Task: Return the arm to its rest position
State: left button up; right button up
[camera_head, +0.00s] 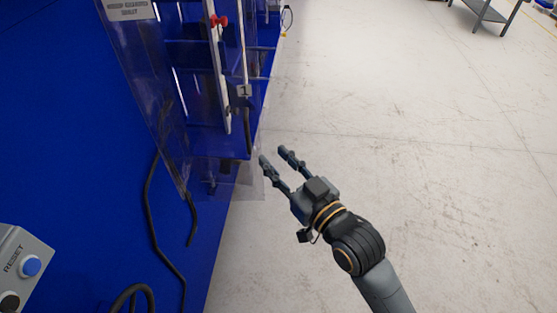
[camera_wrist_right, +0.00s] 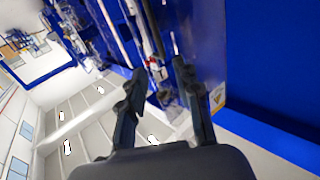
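My right gripper (camera_head: 277,162) is open and empty in the head view, with its two dark fingers apart. It hangs over the pale floor, just right of the blue machine (camera_head: 65,135) and its clear panel. The right arm comes in from the lower right. In the right wrist view the two fingers of the right gripper (camera_wrist_right: 165,95) are spread, with the blue machine behind them and nothing between them. My left gripper is not in either view.
A clear panel (camera_head: 135,75) stands at the machine's edge close to the right fingers. Black cables (camera_head: 152,215) lie on the blue surface.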

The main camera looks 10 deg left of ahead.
dwell(0.3)
jog(key=w+d+f+m+g+h+b, duration=0.1)
jog(key=d+f+m+h, duration=0.3)
jog(key=f, duration=1.2)
jog(key=w+d+f+n+g+h+b, duration=0.15)
jog(key=d+f, duration=0.35)
jog(key=f, duration=1.2)
jog(key=s+d+f+m+g+h+b, duration=0.1)
jog(key=s+d+f+m+g+h, duration=0.3)
jog(key=f, duration=0.7)
jog(key=s+d+f+g+h+b, duration=0.1)
jog(key=s+d+f+g, duration=0.1)
jog(key=s+d+f, duration=0.3)
jog(key=s+d+f+g+b, duration=0.1)
jog(key=s+d+f, duration=0.4)
jog(key=s+f, duration=0.7)
jog(key=s+d+f+g+h+b, duration=0.1)
jog(key=s+d+f, duration=0.5)
jog(key=s, duration=1.4)
notch_tip(320, 180, down, 3)
jog(key=shift+s+f+g+h, duration=0.2)
jog(key=shift+g+h, duration=0.15)
jog(key=shift+g, duration=0.5)
